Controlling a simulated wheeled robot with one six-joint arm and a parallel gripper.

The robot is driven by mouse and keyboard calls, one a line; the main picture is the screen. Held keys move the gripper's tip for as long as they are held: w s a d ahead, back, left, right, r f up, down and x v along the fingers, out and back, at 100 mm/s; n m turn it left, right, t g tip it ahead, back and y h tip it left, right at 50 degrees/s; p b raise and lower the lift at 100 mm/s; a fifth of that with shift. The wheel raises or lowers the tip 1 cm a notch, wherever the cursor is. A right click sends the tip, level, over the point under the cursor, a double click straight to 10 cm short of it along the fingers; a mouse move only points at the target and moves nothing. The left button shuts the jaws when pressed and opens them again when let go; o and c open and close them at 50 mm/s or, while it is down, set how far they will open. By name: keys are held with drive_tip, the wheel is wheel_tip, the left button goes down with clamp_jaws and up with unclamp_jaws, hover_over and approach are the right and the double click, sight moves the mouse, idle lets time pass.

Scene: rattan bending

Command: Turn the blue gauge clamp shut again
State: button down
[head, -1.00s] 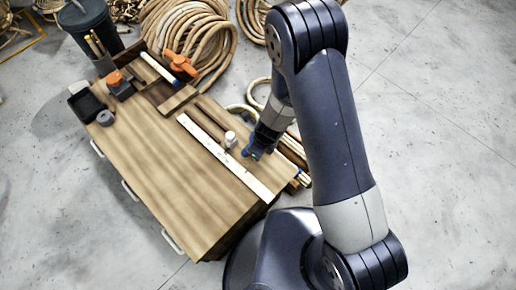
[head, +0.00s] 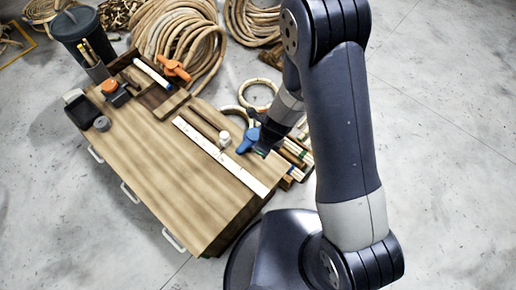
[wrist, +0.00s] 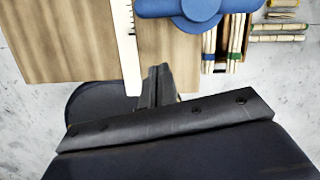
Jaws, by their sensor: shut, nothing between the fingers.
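The blue gauge clamp (head: 248,141) is on the right part of the workbench, beside a small white cylinder, with its handle showing. In the wrist view, part of the blue clamp (wrist: 190,12) shows at the top edge, with a round hub and a wide bar; the rest is cut off. My gripper (head: 264,149) is just right of the clamp in the head view, its tips small and partly hidden. In the wrist view my gripper (wrist: 158,72) has its fingers together and empty, with a visible gap below the clamp.
A white ruler (head: 222,156) lies along the bench (head: 165,175). Bundled sticks (head: 294,155) sit at its right edge. Rattan coils (head: 178,32) lie behind. The bench's front left is clear.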

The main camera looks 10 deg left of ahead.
drive_tip(key=p+v, duration=0.1)
drive_tip(key=v, duration=0.3)
drive_tip(key=shift+s+r, duration=0.1)
drive_tip(key=shift+s, duration=0.05)
idle(0.4)
